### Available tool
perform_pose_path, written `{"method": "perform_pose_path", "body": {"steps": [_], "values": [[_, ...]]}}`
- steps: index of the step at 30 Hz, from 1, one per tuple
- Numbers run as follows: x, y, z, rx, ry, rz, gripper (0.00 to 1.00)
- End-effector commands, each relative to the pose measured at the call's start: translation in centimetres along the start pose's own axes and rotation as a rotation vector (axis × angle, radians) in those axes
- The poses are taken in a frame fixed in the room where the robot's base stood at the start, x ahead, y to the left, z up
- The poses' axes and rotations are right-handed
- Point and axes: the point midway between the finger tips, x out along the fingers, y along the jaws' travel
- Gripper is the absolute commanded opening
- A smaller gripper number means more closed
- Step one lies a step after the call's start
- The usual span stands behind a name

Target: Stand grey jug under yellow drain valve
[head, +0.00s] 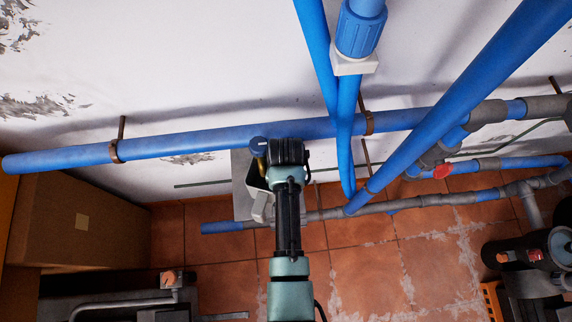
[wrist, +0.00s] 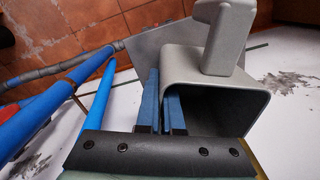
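In the head view my gripper (head: 287,153) hides much of the jug (head: 262,205). A yellowish fitting (head: 262,163) with a blue cap, seemingly the drain valve, shows just left of my gripper, beside the jug's mouth. Whether the jug is directly under it cannot be told.
A grey flat plate (head: 240,180) lies behind and below the jug. Blue pipes (head: 200,142) run along the wall and come down to the right. A cardboard box (head: 85,220) stands at left. Dark equipment (head: 535,255) stands at right. Tiled floor (head: 350,260) is open between.

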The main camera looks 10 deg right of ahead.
Motion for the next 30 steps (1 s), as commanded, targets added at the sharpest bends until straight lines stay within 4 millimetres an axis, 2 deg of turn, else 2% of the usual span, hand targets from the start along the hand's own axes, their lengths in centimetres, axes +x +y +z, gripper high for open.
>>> {"method": "perform_pose_path", "body": {"steps": [8,9,12,13,14,23,26,30], "values": [[0.3,0.0,0.0,0.000,0.001,0.000,0.00],[0.2,0.0,0.0,0.000,0.000,0.000,0.09],[0.2,0.0,0.0,0.000,0.000,0.000,0.27],[0.2,0.0,0.0,0.000,0.000,0.000,0.32],[0.2,0.0,0.0,0.000,0.000,0.000,0.34],[0.0,0.0,0.0,0.000,0.000,0.000,0.34],[-0.9,0.0,0.0,0.000,0.001,0.000,0.34],[-3.5,0.0,0.0,0.000,0.003,-0.001,0.34]]}}
